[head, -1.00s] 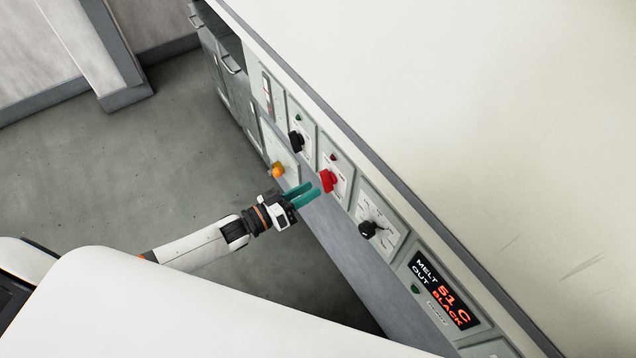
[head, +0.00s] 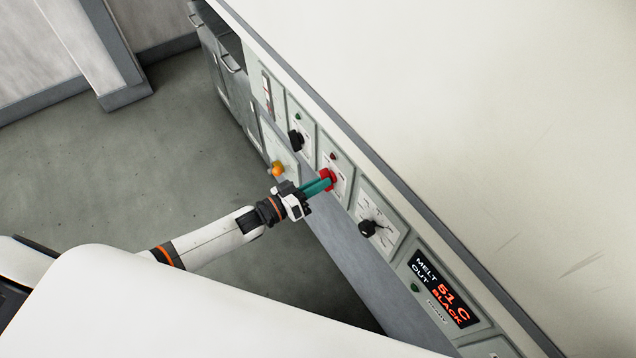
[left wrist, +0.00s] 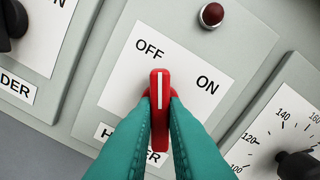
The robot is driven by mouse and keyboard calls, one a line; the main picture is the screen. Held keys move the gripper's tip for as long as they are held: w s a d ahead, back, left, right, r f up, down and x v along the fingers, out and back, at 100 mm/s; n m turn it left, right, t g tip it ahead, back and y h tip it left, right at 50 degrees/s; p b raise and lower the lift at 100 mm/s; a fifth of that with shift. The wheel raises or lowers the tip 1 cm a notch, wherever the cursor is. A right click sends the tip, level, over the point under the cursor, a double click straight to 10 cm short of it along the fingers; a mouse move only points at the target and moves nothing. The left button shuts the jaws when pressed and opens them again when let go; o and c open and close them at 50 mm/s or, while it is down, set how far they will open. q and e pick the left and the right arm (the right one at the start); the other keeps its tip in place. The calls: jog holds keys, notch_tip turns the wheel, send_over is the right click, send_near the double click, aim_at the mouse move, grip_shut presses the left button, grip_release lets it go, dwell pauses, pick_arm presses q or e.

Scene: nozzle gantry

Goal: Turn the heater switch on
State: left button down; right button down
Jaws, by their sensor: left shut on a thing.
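The red heater switch (head: 328,178) is a rotary knob on the front panel of the bench. In the left wrist view the red knob (left wrist: 160,108) has a white line that points up, nearer the OFF label than the ON label. My left gripper (head: 322,184) has its teal fingers on both sides of the knob and is shut on it; the fingers (left wrist: 160,135) also show in the left wrist view. The dark red lamp (left wrist: 212,15) above the labels looks unlit. The plate's name below is partly hidden by the fingers. My right gripper is not in view.
A black knob (head: 296,140) is on the panel to the left, and a black dial (head: 368,228) with a temperature scale is to the right. A display (head: 444,291) reads MELT 51 C, OUT BLACK. An orange knob (head: 278,169) sticks out near my left wrist.

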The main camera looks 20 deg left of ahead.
pick_arm(q)
jog(key=shift+m, duration=0.4)
jog(key=shift+m+b, duration=0.55)
jog(key=shift+m, duration=4.95)
jog(key=c, duration=1.5)
grip_release()
jog(key=shift+o, duration=0.2)
jog(key=shift+a, duration=0.1)
